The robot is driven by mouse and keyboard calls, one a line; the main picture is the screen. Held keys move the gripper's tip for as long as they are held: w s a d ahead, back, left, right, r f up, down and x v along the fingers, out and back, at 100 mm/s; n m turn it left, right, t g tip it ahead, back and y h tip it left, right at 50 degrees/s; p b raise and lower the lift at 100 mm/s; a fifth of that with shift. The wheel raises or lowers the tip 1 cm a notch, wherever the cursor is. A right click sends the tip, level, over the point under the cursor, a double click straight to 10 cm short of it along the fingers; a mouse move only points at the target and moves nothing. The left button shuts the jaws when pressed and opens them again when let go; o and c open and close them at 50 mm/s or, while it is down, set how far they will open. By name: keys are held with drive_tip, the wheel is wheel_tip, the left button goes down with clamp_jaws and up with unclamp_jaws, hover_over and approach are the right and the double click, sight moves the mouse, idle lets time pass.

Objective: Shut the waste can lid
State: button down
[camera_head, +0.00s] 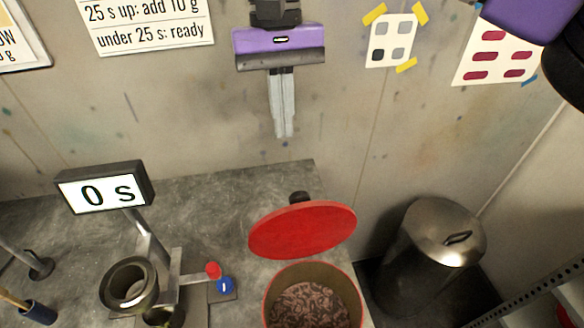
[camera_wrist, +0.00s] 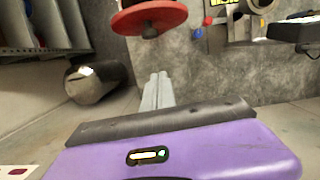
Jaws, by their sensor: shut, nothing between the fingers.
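The waste can (camera_head: 268,302) is at the bottom of the head view, with a red rim and dark brown crumpled contents. Its round red lid (camera_head: 302,230) is open, tilted up behind the mouth. A dark knob (camera_head: 299,197) is on the lid's far side. The lid also shows at the top of the wrist view (camera_wrist: 135,18), with its knob (camera_wrist: 150,32) facing my gripper. My gripper (camera_head: 284,135) points down, shut and empty, apart from the lid, above and beyond it in the head picture. Its fingers also show in the wrist view (camera_wrist: 158,76).
A metal bin (camera_head: 445,232) with a closed domed top stands to the right. On the grey bench (camera_head: 200,195) at left are a timer display (camera_head: 103,188) reading 0 s and a stand with a cup (camera_head: 128,285). A wall with posted sheets is behind my gripper.

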sight(301, 224)
drive_tip(key=s+d+f+p, duration=0.1)
drive_tip(key=s+f+p, duration=0.1)
drive_tip(key=s+f, duration=0.3)
drive_tip(key=shift+d+f, duration=0.35)
drive_tip(key=shift+f, duration=0.6)
drive_tip(key=shift+s, duration=0.1)
